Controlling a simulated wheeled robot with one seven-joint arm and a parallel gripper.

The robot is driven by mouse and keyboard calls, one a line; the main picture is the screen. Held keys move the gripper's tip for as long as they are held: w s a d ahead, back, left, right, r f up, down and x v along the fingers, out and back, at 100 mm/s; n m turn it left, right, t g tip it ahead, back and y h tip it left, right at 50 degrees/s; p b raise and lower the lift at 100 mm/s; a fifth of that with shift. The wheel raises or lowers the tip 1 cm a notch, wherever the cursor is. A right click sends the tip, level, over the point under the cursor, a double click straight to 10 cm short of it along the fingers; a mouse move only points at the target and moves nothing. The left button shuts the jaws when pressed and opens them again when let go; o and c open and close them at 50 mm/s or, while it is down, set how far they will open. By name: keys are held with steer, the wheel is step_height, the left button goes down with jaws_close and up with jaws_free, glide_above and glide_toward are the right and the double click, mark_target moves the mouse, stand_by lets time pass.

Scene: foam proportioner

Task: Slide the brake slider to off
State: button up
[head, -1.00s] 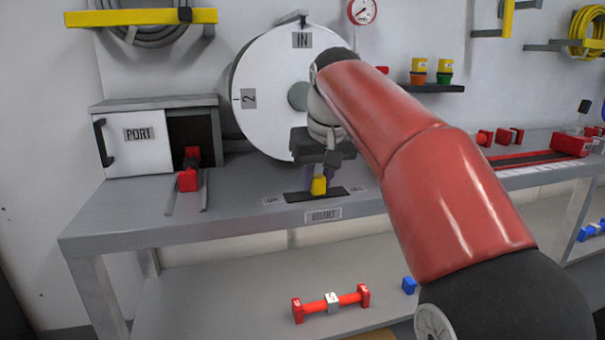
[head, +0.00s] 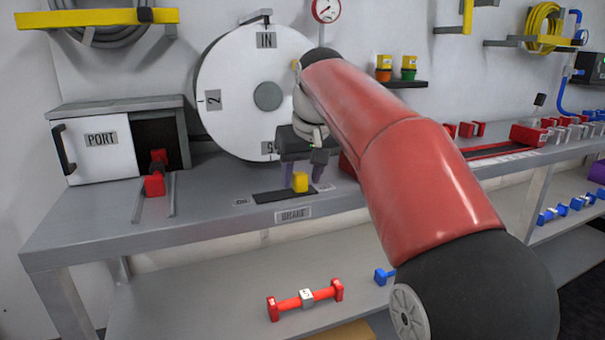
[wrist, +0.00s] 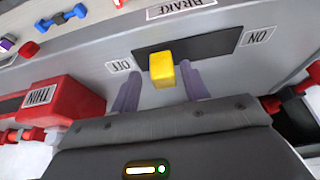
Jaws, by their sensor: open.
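The brake slider's yellow knob (head: 299,182) sits upright in a black slot (head: 270,197) on the bench, nearer the OFF end than the ON end. It also shows in the wrist view (wrist: 162,70). The OFF label (wrist: 123,66) is left of the slot and the ON label (wrist: 258,36) right in the wrist view; in the head view these sides are swapped. My gripper (head: 303,174) is open and low over the bench, its two purple fingers on either side of the knob. The ON-side finger is very close to the knob; I cannot tell whether they touch.
A white drum (head: 225,95) stands right behind my gripper. A PORT box (head: 110,150) with rails and a red piece (head: 155,182) is at left. A red THIN block (wrist: 55,110) lies beyond the OFF label. The bench front near the BRAKE label (head: 293,213) is clear.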

steer(key=p+v, duration=0.1)
steer(key=v, duration=0.6)
steer(key=shift+r+p, duration=0.25)
steer(key=shift+p, duration=0.05)
steer(key=shift+s+d, duration=0.15)
steer(key=shift+s, duration=0.05)
